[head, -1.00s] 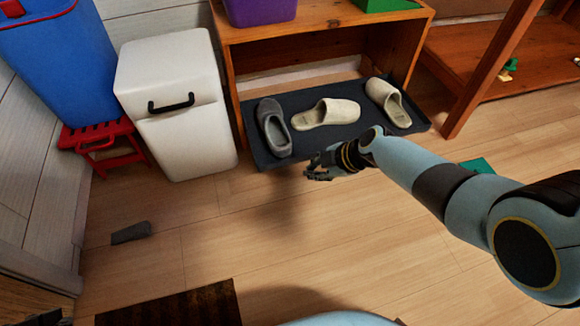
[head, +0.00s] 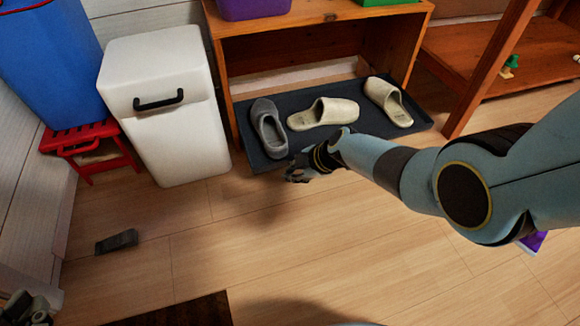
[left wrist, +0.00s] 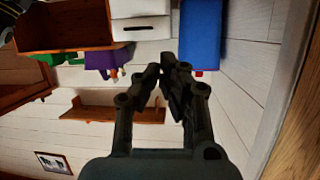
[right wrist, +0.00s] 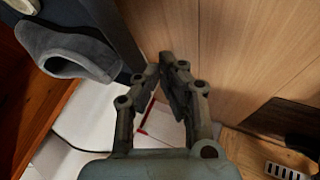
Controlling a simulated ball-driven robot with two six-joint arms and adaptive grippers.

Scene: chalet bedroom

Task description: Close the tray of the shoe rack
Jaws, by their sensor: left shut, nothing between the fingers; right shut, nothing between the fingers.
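The shoe rack (head: 325,18) is an open wooden unit at the top middle of the head view. Its dark grey tray (head: 372,120) is pulled out in front and carries a grey slipper (head: 268,130) and two beige slippers (head: 325,112). My right gripper (head: 292,177) is shut and empty, just in front of the tray's front edge; contact cannot be told. The right wrist view shows its fingers (right wrist: 170,62) beside the tray edge and the grey slipper (right wrist: 65,50). My left gripper (head: 25,305) is at the lower left, far from the tray, shut and empty (left wrist: 162,75).
A white bin (head: 165,100) with a black handle stands left of the rack. A red stool (head: 90,150) bears a blue container (head: 50,65). A small grey object (head: 117,242) and a dark mat (head: 190,310) lie on the floor. The floor before the tray is mostly clear.

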